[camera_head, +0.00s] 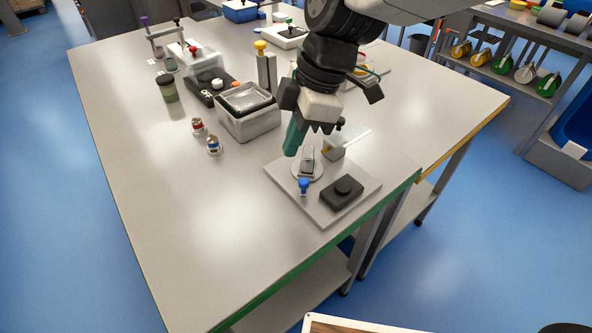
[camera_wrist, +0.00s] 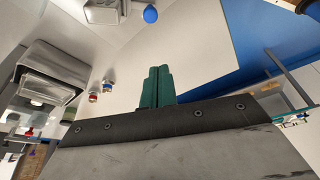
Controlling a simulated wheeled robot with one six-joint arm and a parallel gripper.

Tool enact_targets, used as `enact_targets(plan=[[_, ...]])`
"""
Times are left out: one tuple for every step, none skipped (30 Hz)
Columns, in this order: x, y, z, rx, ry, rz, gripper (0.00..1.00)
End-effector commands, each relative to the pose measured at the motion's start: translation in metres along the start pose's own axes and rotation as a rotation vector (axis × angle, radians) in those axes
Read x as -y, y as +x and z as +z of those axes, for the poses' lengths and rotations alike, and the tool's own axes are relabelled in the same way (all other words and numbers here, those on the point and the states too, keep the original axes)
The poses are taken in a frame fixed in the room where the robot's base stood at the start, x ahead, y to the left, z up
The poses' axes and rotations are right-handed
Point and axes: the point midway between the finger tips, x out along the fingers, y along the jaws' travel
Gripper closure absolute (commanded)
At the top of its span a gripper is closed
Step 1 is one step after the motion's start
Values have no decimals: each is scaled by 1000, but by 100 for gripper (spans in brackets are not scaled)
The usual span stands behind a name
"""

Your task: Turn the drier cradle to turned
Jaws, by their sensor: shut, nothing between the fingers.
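A light grey plate (camera_head: 350,208) lies near the table's front right corner. On it stands a grey upright piece on a pale round base, which looks like the drier cradle (camera_head: 308,163). A blue knob (camera_head: 303,186) is at the base's front edge; it also shows at the top of the wrist view (camera_wrist: 150,14), with the cradle (camera_wrist: 103,10) cut off beside it. My gripper (camera_head: 291,150) has green fingers, shut with nothing between them, just left of and behind the cradle. They also show in the wrist view (camera_wrist: 158,70). I see no contact with the cradle.
A black box with a round knob (camera_head: 343,190) sits at the plate's right. A clear, yellowish block (camera_head: 335,150) stands behind the cradle. Two small capped jars (camera_head: 212,145) and a metal tub (camera_head: 249,120) stand to the left. The table's front left is clear.

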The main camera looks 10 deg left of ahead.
Motion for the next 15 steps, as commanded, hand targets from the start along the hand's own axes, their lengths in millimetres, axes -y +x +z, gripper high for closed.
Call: enact_targets(plan=[[-1,5,-4,-2,-19,-4,100],[-1,8,-5,-3,-24,-5,100],[-1,12,-5,-3,-27,-5,100],[-1,15,-5,-3,-27,-6,100],[-1,19,-5,-3,-27,-7,100],[0,26,-5,-2,-26,-7,100],[0,31,-4,-1,-26,-7,100],[0,37,-5,-1,-27,-8,100],[0,46,-5,-1,-26,-8,100],[0,53,-5,-1,-26,-9,100],[0,59,-4,-1,-25,-8,100],[0,68,-4,-1,-24,-9,100],[0,75,-4,-1,-24,-8,100],[0,81,-4,-1,-24,-8,100],[0,90,-4,-1,-24,-8,100]])
